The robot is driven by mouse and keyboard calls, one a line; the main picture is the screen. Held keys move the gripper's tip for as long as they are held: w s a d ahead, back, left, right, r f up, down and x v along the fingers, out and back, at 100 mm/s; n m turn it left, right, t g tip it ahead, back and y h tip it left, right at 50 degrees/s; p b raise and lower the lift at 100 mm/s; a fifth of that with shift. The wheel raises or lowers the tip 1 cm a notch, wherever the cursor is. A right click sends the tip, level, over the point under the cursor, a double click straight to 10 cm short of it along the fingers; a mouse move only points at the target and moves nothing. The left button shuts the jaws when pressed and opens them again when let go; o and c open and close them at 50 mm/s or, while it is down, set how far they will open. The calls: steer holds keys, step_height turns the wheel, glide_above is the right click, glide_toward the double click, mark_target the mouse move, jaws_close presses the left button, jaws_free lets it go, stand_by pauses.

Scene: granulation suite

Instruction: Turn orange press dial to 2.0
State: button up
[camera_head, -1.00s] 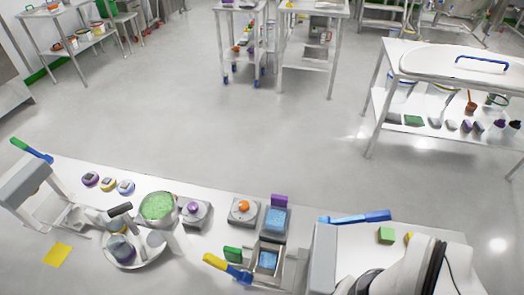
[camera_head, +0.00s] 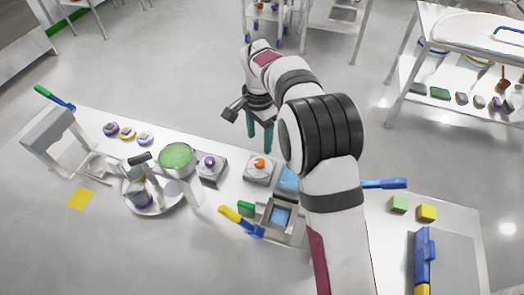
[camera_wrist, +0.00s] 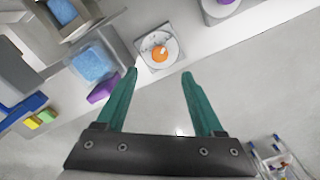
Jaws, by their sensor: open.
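The orange dial (camera_head: 260,163) sits on a grey square box with a pale round face (camera_head: 258,175) on the white bench. In the wrist view the orange dial (camera_wrist: 159,53) is beyond the fingertips, near the top centre, in full view. The marks on its face are too small to read. My gripper (camera_head: 259,150) has teal fingers pointing down, behind the dial box in the head view and apart from it. In the wrist view my gripper (camera_wrist: 161,73) is open, with nothing between its fingers.
A purple dial on a similar box (camera_head: 209,164) stands left of the orange one. A blue-filled tray (camera_wrist: 94,62) and a purple block (camera_wrist: 103,88) lie close by. A press with a yellow-and-blue handle (camera_head: 240,221) stands in front.

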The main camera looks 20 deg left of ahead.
mark_target(260, 162)
step_height(260, 162, down, 9)
steer(key=shift+f, duration=0.2)
steer(key=shift+c, duration=0.2)
jaws_close()
